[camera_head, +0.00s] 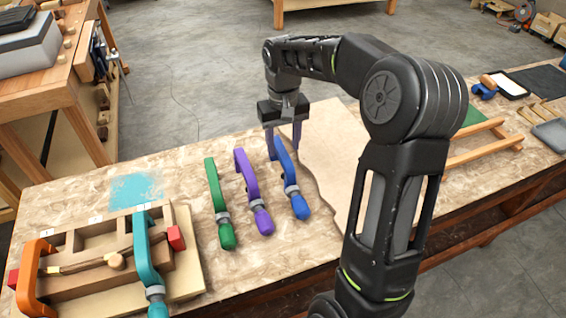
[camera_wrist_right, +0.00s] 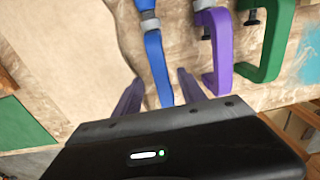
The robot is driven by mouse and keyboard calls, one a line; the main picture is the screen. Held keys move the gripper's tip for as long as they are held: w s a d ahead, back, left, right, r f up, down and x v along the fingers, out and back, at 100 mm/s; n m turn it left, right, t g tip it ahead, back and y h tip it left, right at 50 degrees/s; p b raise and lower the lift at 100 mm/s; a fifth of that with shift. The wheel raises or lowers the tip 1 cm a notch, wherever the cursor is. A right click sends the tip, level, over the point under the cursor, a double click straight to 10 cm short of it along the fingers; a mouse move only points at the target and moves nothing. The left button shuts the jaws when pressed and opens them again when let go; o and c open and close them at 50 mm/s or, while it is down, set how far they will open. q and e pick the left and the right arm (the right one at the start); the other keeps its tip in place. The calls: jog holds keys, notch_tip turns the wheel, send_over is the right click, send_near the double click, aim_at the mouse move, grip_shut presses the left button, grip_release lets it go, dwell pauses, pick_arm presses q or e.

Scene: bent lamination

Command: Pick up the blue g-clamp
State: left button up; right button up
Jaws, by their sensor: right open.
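The blue g-clamp (camera_head: 289,179) lies on the wooden workbench, the rightmost of three clamps in a row. Its handle points toward the front of the bench. My right gripper (camera_head: 284,148) points down at the far end of this clamp, with its jaws open. In the right wrist view, the blue g-clamp (camera_wrist_right: 156,62) shows between the two spread fingers of my right gripper (camera_wrist_right: 160,84), and I see no firm contact. Part of the clamp's far end is hidden by the gripper. My left gripper is in neither view.
A purple clamp (camera_head: 250,190) and a green clamp (camera_head: 217,200) lie left of the blue one. A wooden jig with a teal clamp (camera_head: 143,250) and an orange clamp (camera_head: 28,280) stands at front left. A thin pale board (camera_head: 325,135) lies just right of the blue clamp.

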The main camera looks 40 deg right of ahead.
aim_at(283, 153)
jog(key=shift+f, duration=0.1)
jog(key=shift+f+p, duration=0.5)
jog(key=shift+f, duration=2)
jog(key=shift+f, duration=0.25)
grip_shut()
